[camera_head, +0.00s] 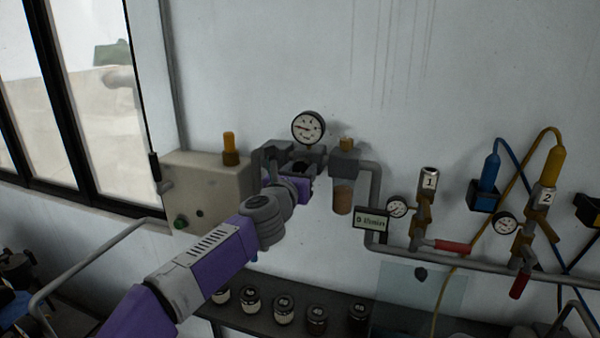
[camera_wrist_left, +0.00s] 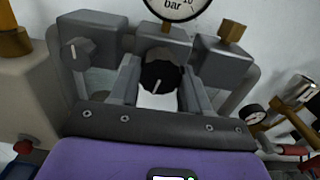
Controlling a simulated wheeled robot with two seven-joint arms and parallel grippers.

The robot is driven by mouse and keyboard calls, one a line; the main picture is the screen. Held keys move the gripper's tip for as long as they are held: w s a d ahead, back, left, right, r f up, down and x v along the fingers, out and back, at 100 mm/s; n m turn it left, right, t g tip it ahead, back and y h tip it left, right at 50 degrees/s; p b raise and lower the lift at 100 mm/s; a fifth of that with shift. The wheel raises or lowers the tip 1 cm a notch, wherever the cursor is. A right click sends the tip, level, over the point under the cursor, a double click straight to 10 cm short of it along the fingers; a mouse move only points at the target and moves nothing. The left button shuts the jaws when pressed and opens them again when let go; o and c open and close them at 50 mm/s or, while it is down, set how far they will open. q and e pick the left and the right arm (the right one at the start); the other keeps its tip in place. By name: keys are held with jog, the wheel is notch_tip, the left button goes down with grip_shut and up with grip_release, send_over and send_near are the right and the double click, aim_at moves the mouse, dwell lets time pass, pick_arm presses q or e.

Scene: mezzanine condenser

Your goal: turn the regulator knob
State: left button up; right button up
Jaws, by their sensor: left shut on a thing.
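The regulator knob (camera_wrist_left: 161,77) is black with a pale pointer line and sits under the round bar gauge in the left wrist view. My left gripper (camera_wrist_left: 160,88) is shut on the knob, with one grey finger on each side of it. In the head view my purple left arm reaches up to the regulator, and the left gripper (camera_head: 302,168) is below the white gauge (camera_head: 308,127). The wrist hides most of the knob there. The gauge also shows in the left wrist view (camera_wrist_left: 176,8), cut by the top edge. My right gripper is not in view.
A beige box (camera_head: 207,190) with an orange-topped fitting stands left of the regulator. A grey block with a brown bowl (camera_head: 343,198), a small sign (camera_head: 371,222) and pipework with gauges lie to the right. Several jars stand on a dark shelf (camera_head: 262,315) below.

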pick_arm(q)
jog(key=o, duration=1)
jog(key=shift+o, duration=0.2)
jog(key=shift+s+a, duration=0.1)
jog(key=shift+s, duration=0.25)
jog(key=b+v, duration=0.2)
jog(key=v, duration=0.4)
jog(key=shift+s, duration=0.4)
jog(key=shift+a, duration=0.1)
